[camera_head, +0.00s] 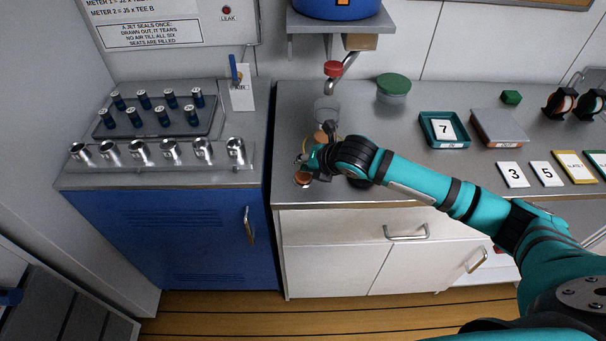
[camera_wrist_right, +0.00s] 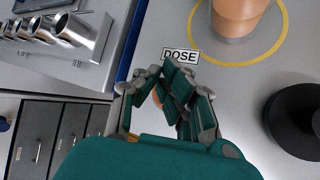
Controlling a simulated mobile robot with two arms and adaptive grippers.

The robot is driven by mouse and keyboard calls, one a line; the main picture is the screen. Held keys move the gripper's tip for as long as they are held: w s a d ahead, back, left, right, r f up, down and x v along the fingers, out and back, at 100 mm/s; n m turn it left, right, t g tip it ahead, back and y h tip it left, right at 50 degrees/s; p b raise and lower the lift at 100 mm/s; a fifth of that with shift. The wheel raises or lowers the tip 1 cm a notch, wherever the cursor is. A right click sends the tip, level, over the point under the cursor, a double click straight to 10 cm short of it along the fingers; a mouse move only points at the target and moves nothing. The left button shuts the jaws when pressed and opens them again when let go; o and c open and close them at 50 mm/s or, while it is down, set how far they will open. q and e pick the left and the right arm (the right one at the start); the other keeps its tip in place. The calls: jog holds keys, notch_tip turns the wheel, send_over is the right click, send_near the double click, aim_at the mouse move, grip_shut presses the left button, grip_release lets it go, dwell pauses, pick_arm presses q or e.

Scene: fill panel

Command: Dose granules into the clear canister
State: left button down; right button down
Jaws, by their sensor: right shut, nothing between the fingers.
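The clear canister (camera_head: 326,108) stands on the counter below the spout (camera_head: 345,72), with orange material in its lower part. In the right wrist view the orange lower part of the canister (camera_wrist_right: 240,15) stands inside a yellow ring, beside a DOSE label (camera_wrist_right: 180,55). My right gripper (camera_head: 306,166) is shut and empty, low over the counter in front of the canister and apart from it. Its fingers also show in the right wrist view (camera_wrist_right: 168,88). A small orange round thing (camera_head: 303,180) is partly hidden by the gripper. My left gripper is not in view.
A blue hopper (camera_head: 335,8) and red knob (camera_head: 333,68) are above the canister. A green-lidded tub (camera_head: 393,84) stands to its right. A teal tray (camera_head: 427,124) and number cards lie farther right. Metal cups (camera_head: 171,151) line the blue cabinet at left.

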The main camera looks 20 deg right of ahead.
aim_at(306, 174)
dwell(0.4)
jog(key=shift+f, duration=0.4)
jog(key=shift+f, duration=0.6)
dwell(0.8)
jog(key=shift+r+p, duration=1)
jog(key=shift+p, duration=0.15)
notch_tip(306, 174, up, 5)
jog(key=p, duration=0.5)
jog(key=shift+p, duration=0.3)
